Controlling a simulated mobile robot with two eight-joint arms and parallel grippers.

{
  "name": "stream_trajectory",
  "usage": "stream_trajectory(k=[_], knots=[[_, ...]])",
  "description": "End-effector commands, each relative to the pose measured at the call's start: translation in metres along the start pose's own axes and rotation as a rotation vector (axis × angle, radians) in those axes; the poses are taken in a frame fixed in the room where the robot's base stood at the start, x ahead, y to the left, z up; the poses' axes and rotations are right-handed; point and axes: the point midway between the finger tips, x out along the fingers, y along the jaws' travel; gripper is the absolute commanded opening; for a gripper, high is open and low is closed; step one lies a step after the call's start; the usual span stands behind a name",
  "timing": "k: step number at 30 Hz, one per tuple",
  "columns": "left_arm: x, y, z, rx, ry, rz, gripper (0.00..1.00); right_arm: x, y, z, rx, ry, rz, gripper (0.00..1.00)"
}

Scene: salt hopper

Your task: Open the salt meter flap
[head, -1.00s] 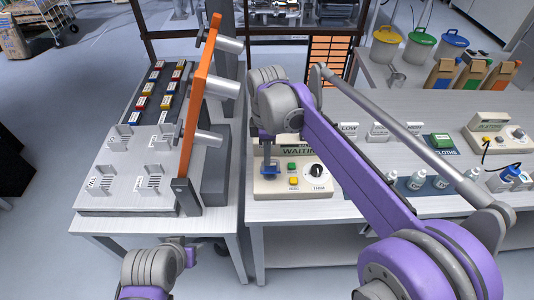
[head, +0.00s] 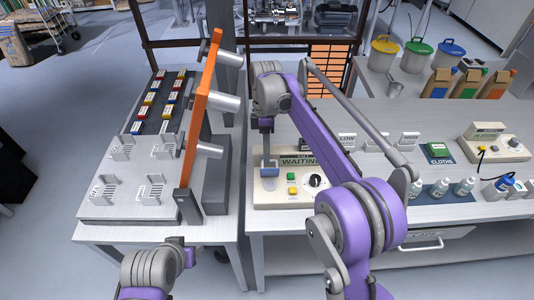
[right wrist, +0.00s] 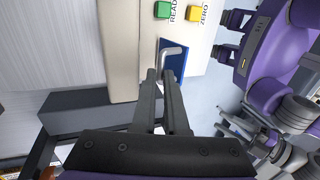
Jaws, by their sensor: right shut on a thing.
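The salt meter (head: 300,202) is a beige box on the right bench, with a WAITING display, a green button, a yellow button and a dark knob. My right gripper (head: 266,146) is above the flap, pointing down. In the right wrist view its fingers (right wrist: 163,76) are shut on the bent metal handle (right wrist: 174,50) of the blue flap (right wrist: 178,68). My left arm shows at the bottom left of the head view; its jaws (head: 184,250) are unclear.
An orange upright panel (head: 202,95) with grey cylinders stands left of the meter, on a bench with a grey slotted plate (head: 125,185).

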Motion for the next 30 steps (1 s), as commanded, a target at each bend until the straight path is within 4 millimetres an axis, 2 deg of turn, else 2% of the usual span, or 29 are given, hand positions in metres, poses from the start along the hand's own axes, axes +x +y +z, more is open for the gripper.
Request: stream_trajectory(k=[7, 20, 21, 25, 30], knots=[[-0.0026, 0.0, -0.0033, 0.0, 0.003, 0.0, 0.5, 0.0024, 0.0056, -0.0025, -0.003, 0.003, -0.06, 0.0], [-0.0024, 0.0, -0.0031, 0.0, 0.003, 0.0, 0.5, 0.0038, 0.0057, -0.0029, -0.004, 0.003, -0.068, 0.0], [-0.0024, 0.0, -0.0031, 0.0, 0.003, 0.0, 0.5, 0.0038, 0.0057, -0.003, -0.004, 0.003, -0.068, 0.18], [-0.0025, 0.0, -0.0032, 0.0, 0.003, 0.0, 0.5, 0.0032, 0.0055, -0.003, -0.004, 0.003, -0.068, 0.41], [-0.0027, 0.0, -0.0036, 0.0, 0.004, 0.0, 0.5, 0.0022, 0.0053, -0.003, -0.004, 0.003, -0.067, 0.41]])
